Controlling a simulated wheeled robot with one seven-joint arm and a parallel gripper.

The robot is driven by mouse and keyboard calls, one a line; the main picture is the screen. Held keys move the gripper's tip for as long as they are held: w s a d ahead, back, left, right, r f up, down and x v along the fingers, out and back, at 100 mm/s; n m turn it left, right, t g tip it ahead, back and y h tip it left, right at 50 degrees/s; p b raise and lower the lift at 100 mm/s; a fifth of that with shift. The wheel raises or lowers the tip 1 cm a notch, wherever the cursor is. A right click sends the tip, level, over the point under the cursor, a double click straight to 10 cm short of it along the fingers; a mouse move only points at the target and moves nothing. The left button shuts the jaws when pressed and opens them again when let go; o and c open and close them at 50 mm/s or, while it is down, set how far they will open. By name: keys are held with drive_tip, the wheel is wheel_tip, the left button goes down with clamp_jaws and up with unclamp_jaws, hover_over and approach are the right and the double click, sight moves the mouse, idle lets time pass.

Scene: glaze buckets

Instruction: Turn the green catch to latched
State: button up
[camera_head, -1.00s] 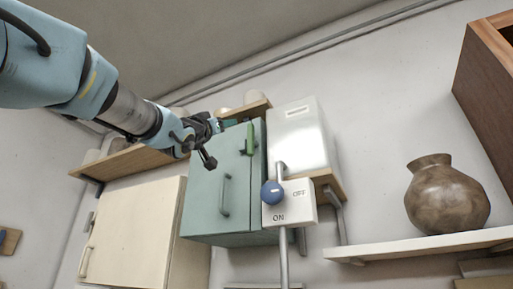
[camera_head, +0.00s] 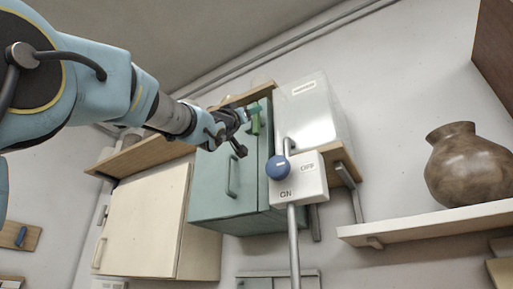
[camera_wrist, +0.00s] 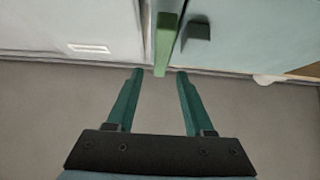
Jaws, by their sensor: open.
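The green catch (camera_head: 255,119) is a narrow bar near the upper right edge of the teal cabinet's door (camera_head: 215,185). It stands roughly upright in the head view. In the wrist view the catch (camera_wrist: 165,45) points down the picture, and its lower end lies in line with the gap between my fingertips. My gripper (camera_head: 242,133) is open and empty, close to the catch. I cannot tell whether the fingers touch it.
A switch box (camera_head: 309,180) with a blue-knobbed lever (camera_head: 279,168) hangs right of the teal cabinet, below a white box (camera_head: 311,112). A cream cabinet (camera_head: 143,220) is at left. A brown vase (camera_head: 468,168) stands on a white shelf (camera_head: 430,226).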

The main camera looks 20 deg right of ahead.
drive_tip(key=p+x, duration=0.2)
drive_tip(key=x, duration=0.3)
drive_tip(key=shift+d+r, duration=0.15)
drive_tip(key=shift+r, duration=0.05)
drive_tip(key=shift+c, duration=0.4)
clamp_jaws()
